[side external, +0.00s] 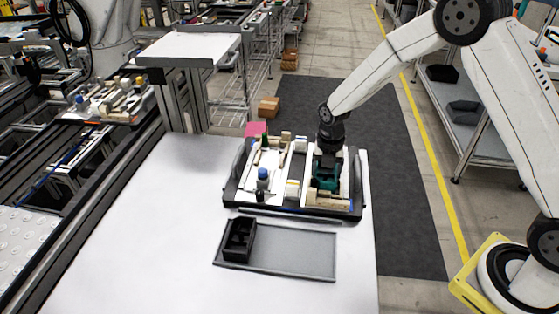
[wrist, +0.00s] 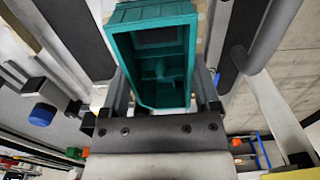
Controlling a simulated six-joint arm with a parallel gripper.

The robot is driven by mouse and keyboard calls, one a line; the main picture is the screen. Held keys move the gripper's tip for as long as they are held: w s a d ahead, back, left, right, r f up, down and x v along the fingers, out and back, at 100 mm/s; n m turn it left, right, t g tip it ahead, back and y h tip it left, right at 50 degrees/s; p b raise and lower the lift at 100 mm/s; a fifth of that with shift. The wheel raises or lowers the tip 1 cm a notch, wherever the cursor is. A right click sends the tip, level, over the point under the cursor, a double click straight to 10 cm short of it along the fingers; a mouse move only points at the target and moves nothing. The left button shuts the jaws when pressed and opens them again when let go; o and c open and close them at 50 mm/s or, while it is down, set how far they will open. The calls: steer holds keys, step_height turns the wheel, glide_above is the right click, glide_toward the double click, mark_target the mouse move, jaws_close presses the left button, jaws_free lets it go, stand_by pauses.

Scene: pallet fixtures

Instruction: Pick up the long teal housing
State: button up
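The long teal housing (side external: 327,178) sits at the right part of the dark pallet (side external: 290,208) in the side external view. In the wrist view the teal housing (wrist: 160,60) shows its open, hollow side with inner ribs. My gripper (side external: 326,158) is directly above the housing, pointing down. In the wrist view the two fingers of my gripper (wrist: 158,80) stand on either side of the housing, close to its long walls. I cannot tell whether they touch it. The housing's lower part is partly hidden by the fixture and my gripper.
Other parts stand on the pallet to the left, among them a blue-capped piece (side external: 263,175). A grey tray (side external: 300,250) with a black divided box (side external: 239,239) lies in front. The white table (side external: 150,240) is clear on the left. A raised white platform (side external: 190,48) stands behind.

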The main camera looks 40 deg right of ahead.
steer(key=shift+c, duration=1.3)
steer(key=shift+r, duration=0.1)
steer(key=shift+r, duration=0.75)
steer(key=s+r, duration=1.1)
steer(key=s, duration=0.3)
steer(key=shift+r, duration=0.15)
